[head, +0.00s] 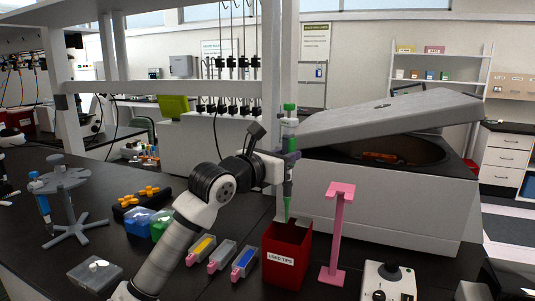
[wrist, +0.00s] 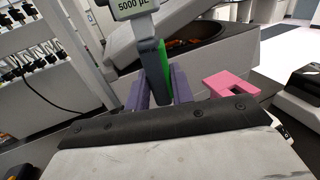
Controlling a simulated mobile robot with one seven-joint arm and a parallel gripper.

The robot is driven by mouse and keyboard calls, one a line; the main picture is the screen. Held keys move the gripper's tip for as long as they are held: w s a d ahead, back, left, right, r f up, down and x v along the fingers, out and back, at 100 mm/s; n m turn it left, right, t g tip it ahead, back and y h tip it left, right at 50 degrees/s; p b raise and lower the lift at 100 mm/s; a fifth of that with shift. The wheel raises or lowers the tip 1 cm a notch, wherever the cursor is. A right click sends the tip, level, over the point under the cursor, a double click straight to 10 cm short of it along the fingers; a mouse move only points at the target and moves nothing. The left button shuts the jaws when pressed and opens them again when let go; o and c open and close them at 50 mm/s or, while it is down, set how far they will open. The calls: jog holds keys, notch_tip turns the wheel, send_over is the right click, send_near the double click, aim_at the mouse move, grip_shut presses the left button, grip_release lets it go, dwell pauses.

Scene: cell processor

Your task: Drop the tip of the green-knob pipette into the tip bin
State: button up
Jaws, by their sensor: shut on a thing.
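The green-knob pipette (head: 288,128) is upright in my gripper (head: 290,155), which is shut on its body. Its green tip (head: 287,205) points down over the opening of the red tip bin (head: 287,262), labelled "USED TIPS". The tip's lower end is near the bin's back rim; I cannot tell its exact depth relative to the opening. In the wrist view the pipette (wrist: 153,55) shows a "5000 µL" label and a green part between my purple gripper fingers (wrist: 158,88). The bin is hidden in the wrist view.
A pink stand (head: 337,235) is right of the bin. A large centrifuge (head: 380,200) with a raised lid stands behind. Colored cartridges (head: 222,255) lie left of the bin. A grey pipette carousel (head: 68,205) holds a blue pipette at left. A small white device (head: 388,283) is at front right.

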aim_at(287, 209)
notch_tip(287, 209, down, 14)
jog(key=b, duration=0.7)
jog(key=shift+f, duration=0.1)
jog(key=shift+d, duration=0.1)
